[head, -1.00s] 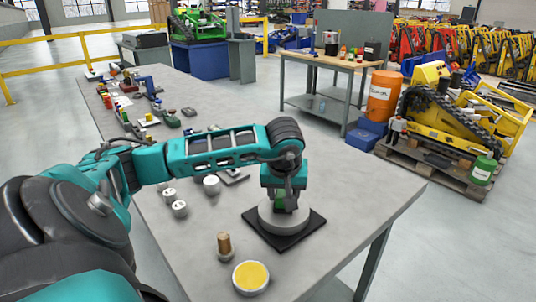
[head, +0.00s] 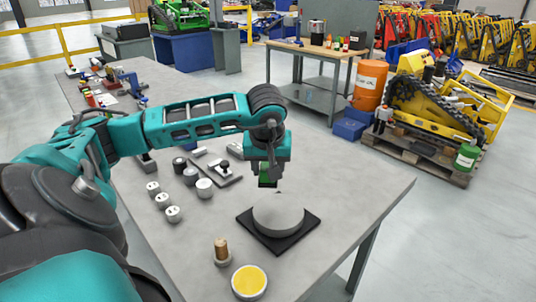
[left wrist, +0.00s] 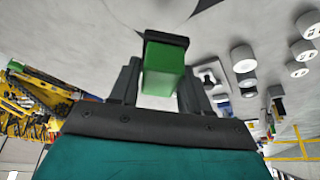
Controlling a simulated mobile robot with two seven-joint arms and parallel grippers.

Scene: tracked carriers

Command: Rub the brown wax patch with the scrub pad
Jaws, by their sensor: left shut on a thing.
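My left gripper (head: 268,172) is shut on a green scrub pad (head: 267,182) with a dark face. The pad also shows between the fingers in the left wrist view (left wrist: 165,68). It is held above the far side of a round grey disc (head: 278,216), with a visible gap in the head view. The disc sits on a black square mat (head: 252,232) near the table's right edge. I cannot make out a brown wax patch on the disc in either view. My right gripper is not in view.
A yellow-topped round tin (head: 249,282) and a brown-topped cylinder (head: 221,250) stand at the near edge of the grey table (head: 345,185). Several small grey and white cylinders (head: 204,188) stand left of the disc. The table right of the mat is clear.

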